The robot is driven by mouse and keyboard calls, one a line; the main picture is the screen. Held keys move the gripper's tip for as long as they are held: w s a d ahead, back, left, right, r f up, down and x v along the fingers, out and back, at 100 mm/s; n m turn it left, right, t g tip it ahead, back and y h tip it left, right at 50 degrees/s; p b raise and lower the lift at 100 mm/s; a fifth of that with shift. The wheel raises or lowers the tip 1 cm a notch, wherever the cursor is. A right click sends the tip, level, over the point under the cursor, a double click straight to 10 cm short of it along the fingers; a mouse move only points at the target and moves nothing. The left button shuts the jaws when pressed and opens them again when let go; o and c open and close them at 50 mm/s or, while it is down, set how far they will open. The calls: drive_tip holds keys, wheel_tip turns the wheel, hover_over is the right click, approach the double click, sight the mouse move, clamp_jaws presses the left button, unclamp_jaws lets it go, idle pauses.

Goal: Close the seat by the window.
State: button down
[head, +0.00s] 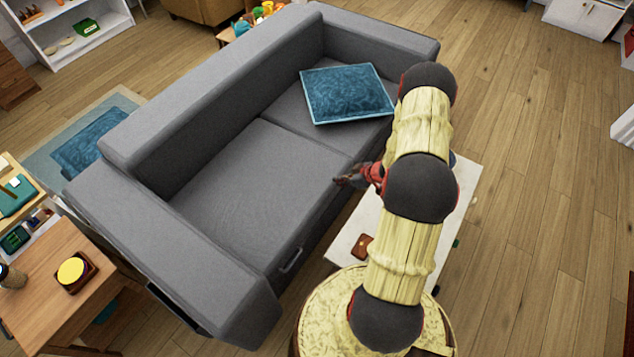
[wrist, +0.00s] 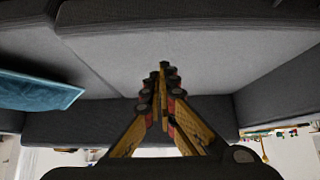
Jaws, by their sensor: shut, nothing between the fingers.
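A grey sofa (head: 117,150) has two seat sections side by side. The nearer seat (head: 250,185) is bare and looks flat; I cannot tell whether it is slightly raised. A metal handle (head: 290,261) shows on the front below it. The farther seat (head: 290,120) carries a blue cushion (head: 347,93). No window shows, so I cannot tell which seat is beside it. My gripper (head: 340,181) is over the front edge of the nearer seat, close to the seam. In the wrist view my gripper (wrist: 163,68) is shut and empty before the grey seat (wrist: 200,60); contact is unclear.
A white low table (head: 345,240) with a small brown object (head: 362,246) stands close in front of the sofa, under my arm. A wooden side table (head: 45,270) stands beside the near armrest. Open wooden floor (head: 540,180) lies to the right.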

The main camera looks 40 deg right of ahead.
drive_tip(key=b, duration=0.4)
hover_over(320, 190)
drive_tip(key=s+d, duration=0.1)
drive_tip(key=s, duration=0.2)
wheel_tip(320, 190, down, 7)
drive_tip(key=shift+d+f, duration=0.1)
drive_tip(key=shift+f, duration=0.05)
wheel_tip(320, 190, down, 2)
drive_tip(key=shift+w+f+b, duration=0.1)
drive_tip(key=shift+f+b, duration=0.15)
drive_tip(key=shift+b, duration=0.1)
drive_tip(key=shift+f+b, duration=0.3)
drive_tip(key=shift+f, duration=0.5)
drive_tip(key=shift+f, duration=0.1)
